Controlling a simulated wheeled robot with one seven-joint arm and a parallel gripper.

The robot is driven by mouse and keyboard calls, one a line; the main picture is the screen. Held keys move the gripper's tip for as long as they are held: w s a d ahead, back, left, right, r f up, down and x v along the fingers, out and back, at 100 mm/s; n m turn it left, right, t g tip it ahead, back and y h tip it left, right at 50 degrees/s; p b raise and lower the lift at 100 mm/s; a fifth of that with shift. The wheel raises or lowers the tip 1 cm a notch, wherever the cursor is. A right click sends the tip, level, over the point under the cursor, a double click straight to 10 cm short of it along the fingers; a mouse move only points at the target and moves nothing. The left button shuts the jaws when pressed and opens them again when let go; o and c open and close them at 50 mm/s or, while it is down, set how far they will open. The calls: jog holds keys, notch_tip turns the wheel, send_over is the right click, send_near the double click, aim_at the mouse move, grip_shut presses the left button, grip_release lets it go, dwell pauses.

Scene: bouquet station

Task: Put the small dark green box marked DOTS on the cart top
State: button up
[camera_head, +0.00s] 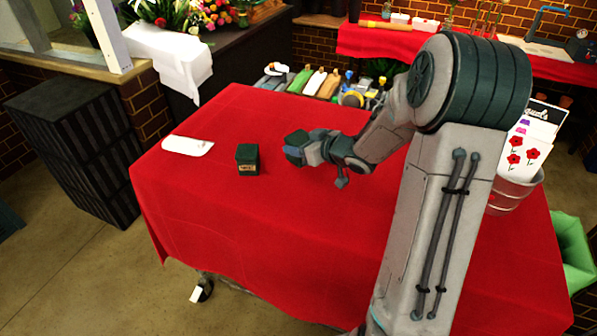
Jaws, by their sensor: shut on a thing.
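A small dark green box (247,158) stands upright on the red-covered top (215,210), left of my gripper. It has a pale label on its front, too small to read for certain. My gripper (297,149) is above or near the same red top, a short gap to the right of that box, and points left. It is shut on a small dark green thing (296,138), box-like and partly hidden by the fingers. No marking on the held thing can be read. I cannot tell whether it touches the cloth.
A white card or tray (188,146) lies at the red top's left corner. A dark slatted crate (75,150) is on the floor at left. The red cloth's front middle is clear.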

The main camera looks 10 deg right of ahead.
jog(key=s, duration=0.1)
jog(key=s+a+f, duration=0.1)
jog(key=s+f, duration=0.1)
jog(key=shift+s+a, duration=0.1)
jog(key=shift+a, duration=0.15)
jog(key=shift+s+f, duration=0.1)
jog(key=shift+f, duration=1.95)
jog(key=shift+f, duration=0.1)
jog(key=shift+f, duration=0.15)
jog(key=o, duration=1.1)
